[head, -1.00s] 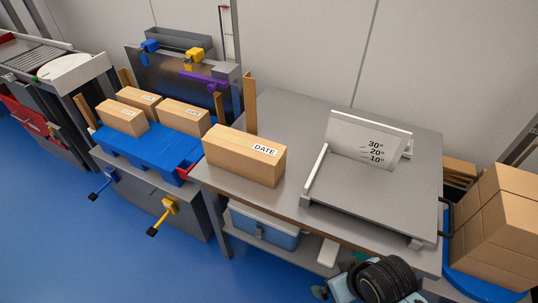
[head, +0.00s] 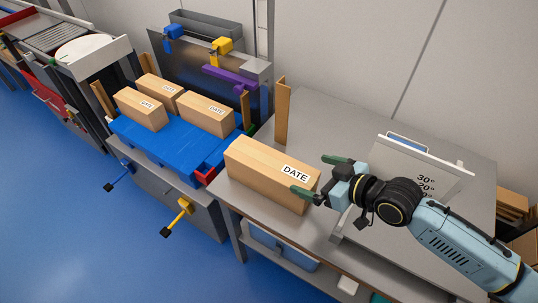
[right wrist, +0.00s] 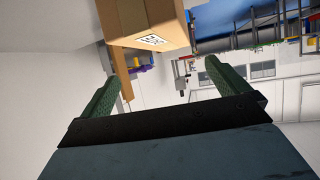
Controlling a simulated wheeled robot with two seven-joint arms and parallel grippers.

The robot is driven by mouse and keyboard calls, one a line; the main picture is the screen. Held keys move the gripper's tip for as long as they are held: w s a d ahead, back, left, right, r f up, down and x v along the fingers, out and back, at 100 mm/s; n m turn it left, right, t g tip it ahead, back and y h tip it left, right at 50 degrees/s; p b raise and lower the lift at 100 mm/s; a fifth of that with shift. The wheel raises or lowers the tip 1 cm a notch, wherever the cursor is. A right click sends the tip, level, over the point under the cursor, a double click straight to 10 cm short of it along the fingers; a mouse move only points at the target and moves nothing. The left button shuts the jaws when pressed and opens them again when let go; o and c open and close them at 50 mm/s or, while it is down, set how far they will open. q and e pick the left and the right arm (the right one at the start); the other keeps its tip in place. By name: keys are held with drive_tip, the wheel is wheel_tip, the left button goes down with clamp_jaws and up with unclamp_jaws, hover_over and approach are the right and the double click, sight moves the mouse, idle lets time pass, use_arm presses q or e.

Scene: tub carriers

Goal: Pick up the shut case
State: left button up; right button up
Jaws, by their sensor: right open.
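The shut case (head: 265,172), a long tan carton with a white DATE label, lies on the grey table near its left end. It also shows at the top of the right wrist view (right wrist: 140,15), seen end-on. My right gripper (head: 318,177) is open and empty at the case's right end. Its green fingers are spread, and in the head view one overlaps the case's front right corner. In the right wrist view the case appears beyond the fingertips; I cannot tell whether they touch it. My left gripper is not in view.
Several similar cartons (head: 207,115) stand on a blue tub carrier (head: 160,145) to the left. A tilted grey plate with angle marks (head: 405,165) stands behind my right arm. A brown post (head: 283,112) rises behind the case. A blue bin (head: 280,248) sits under the table.

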sight(270, 160)
drive_tip(key=shift+w+a+f, duration=0.15)
drive_tip(key=shift+w+a, duration=0.15)
drive_tip(key=shift+a, duration=0.05)
drive_tip(key=b+x, duration=0.1)
drive_tip(key=x, duration=0.4)
drive_tip(key=shift+a+f, duration=0.15)
drive_tip(key=shift+a, duration=0.15)
drive_tip(key=shift+w+a+f, duration=0.15)
drive_tip(key=shift+w+a, duration=0.05)
drive_tip(key=shift+a, duration=0.05)
drive_tip(key=x, duration=0.2)
drive_tip(key=shift+w+a+b, duration=0.1)
drive_tip(key=shift+a+b, duration=0.2)
drive_tip(key=shift+b, duration=0.1)
drive_tip(key=shift+x, duration=1.15)
drive_tip(key=shift+w+a+f+b, duration=0.15)
drive_tip(key=shift+w+a+b, duration=0.05)
drive_tip(key=shift+b, duration=0.1)
drive_tip(key=shift+c, duration=1.1)
drive_tip(key=c, duration=1.5)
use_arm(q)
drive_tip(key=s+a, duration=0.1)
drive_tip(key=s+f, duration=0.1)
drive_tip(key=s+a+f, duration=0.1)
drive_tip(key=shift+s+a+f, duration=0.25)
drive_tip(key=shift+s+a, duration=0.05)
use_arm(e)
drive_tip(key=shift+w+r, duration=0.1)
drive_tip(key=shift+r, duration=0.1)
drive_tip(key=shift+c, duration=0.8)
